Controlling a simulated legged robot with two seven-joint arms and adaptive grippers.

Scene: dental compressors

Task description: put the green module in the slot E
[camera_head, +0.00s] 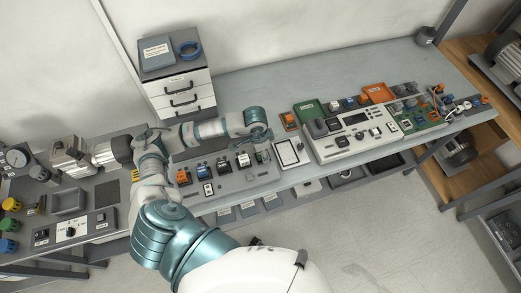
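A small module with green on it (263,157) is at the right end of the grey panel (232,181) on the bench, just below my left gripper (262,142). My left arm reaches over the bench, and its gripper points down close above that module. The fingers are too small and dark to tell whether they are open or touch it. Other modules on the panel are orange (183,177), blue-topped (203,171) and white (243,160). The slot letters are too small to read, so I cannot tell which is slot E. My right gripper does not show.
A white-framed tablet (290,153) lies right of the panel, beside a white control unit (349,141). A drawer cabinet (181,95) stands behind my arm. Bare bench (270,84) is at the back.

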